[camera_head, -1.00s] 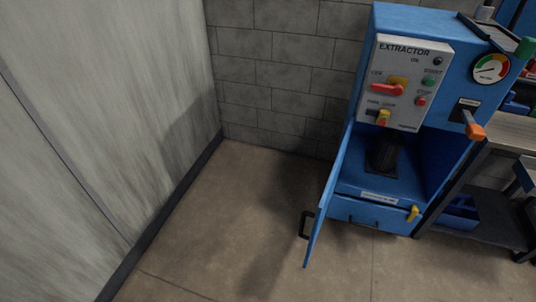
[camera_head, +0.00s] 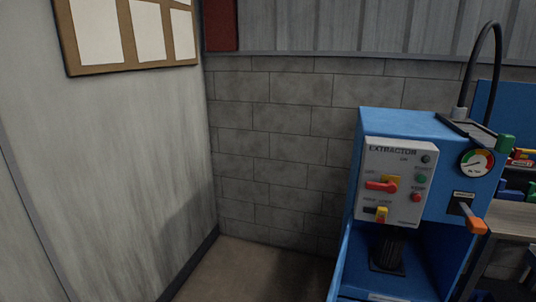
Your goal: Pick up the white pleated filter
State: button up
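I see no white pleated filter in the head view. A blue extractor cabinet (camera_head: 430,195) stands at the right, with its lower compartment open. A dark, ribbed-looking cylinder (camera_head: 389,249) stands upright inside the compartment; its upper part is hidden behind the control panel. The open blue door (camera_head: 340,262) swings out at the cabinet's left side, cut off by the bottom edge. My gripper is not in view.
The grey panel (camera_head: 395,185) carries a red-and-yellow switch. A gauge (camera_head: 477,163) and an orange-tipped lever (camera_head: 476,225) are on the cabinet. A workbench (camera_head: 515,218) stands at right. Some bare floor (camera_head: 250,270) shows between the left wall and cabinet.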

aim_at(391, 240)
jog(key=i+j+z, duration=0.3)
jog(key=i+j, duration=0.25)
jog(key=i+j+z, duration=0.3)
jog(key=i+j, duration=0.25)
jog(key=j, duration=0.15)
jog(key=l+z, duration=0.15)
jog(key=z, duration=0.25)
jog(key=i+l+z, duration=0.1)
jog(key=z, duration=0.25)
jog(key=l+z, duration=0.1)
jog(key=z, duration=0.3)
jog(key=i+z, duration=0.1)
jog(key=z, duration=0.25)
jog(key=i+l+u, duration=0.15)
jog(key=i, duration=0.15)
jog(key=i+u, duration=0.3)
jog(key=u, duration=0.15)
jog(key=i+u, duration=0.25)
jog(key=u, duration=0.2)
jog(key=i+l+u, duration=0.15)
jog(key=u, duration=0.3)
jog(key=i+l, duration=0.05)
jog(key=i, duration=0.05)
